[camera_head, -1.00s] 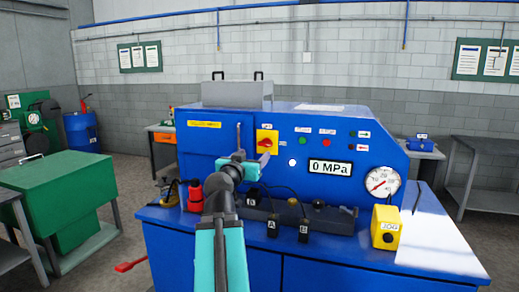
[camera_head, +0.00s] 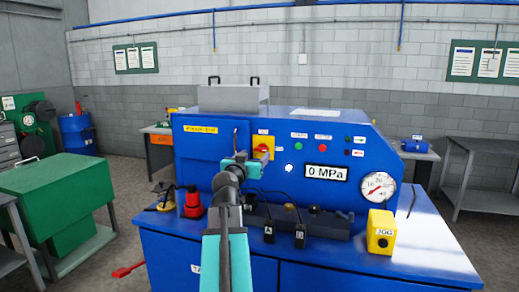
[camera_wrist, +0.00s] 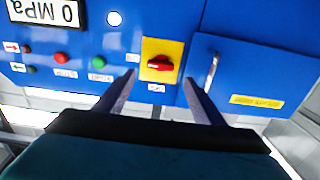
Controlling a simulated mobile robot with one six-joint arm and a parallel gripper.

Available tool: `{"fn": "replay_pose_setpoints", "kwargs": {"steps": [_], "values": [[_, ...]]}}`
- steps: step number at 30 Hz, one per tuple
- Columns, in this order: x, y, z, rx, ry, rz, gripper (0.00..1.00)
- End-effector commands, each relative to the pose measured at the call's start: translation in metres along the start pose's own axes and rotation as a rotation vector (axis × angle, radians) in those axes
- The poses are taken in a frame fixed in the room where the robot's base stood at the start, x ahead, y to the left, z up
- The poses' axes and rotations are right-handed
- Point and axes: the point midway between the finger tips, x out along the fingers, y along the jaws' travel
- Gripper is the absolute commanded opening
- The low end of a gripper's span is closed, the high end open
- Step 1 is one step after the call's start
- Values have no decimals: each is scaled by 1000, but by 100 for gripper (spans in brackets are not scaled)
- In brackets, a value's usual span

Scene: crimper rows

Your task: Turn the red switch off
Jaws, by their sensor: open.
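The red switch (camera_wrist: 160,63) is a rotary handle on a yellow plate (camera_wrist: 175,47) on the blue machine's front. In the wrist view, which is upside down, its handle lies roughly level across the plate. My gripper (camera_wrist: 158,79) is open and empty, with one finger on each side of the switch in that view. I see no contact with the switch. In the head view my gripper (camera_head: 264,156) is in front of the yellow plate (camera_head: 263,140) and covers part of the red handle (camera_head: 262,148).
The blue machine (camera_head: 350,140) has a display reading 0 MPa (camera_head: 326,173), a gauge (camera_head: 378,187) and green and red buttons near the switch. A door handle (camera_wrist: 212,70) stands beside the plate. Black leads A and B and a yellow JOG box (camera_head: 381,232) are on the bench.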

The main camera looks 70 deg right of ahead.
Motion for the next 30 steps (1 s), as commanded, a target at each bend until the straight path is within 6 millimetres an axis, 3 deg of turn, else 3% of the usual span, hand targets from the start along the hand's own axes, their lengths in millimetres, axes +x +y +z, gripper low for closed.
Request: {"fn": "replay_pose_setpoints", "kwargs": {"steps": [18, 30], "values": [[65, -2, -1, 0, -1, -1, 62], [75, -2, 0, 0, 0, -3, 62]]}}
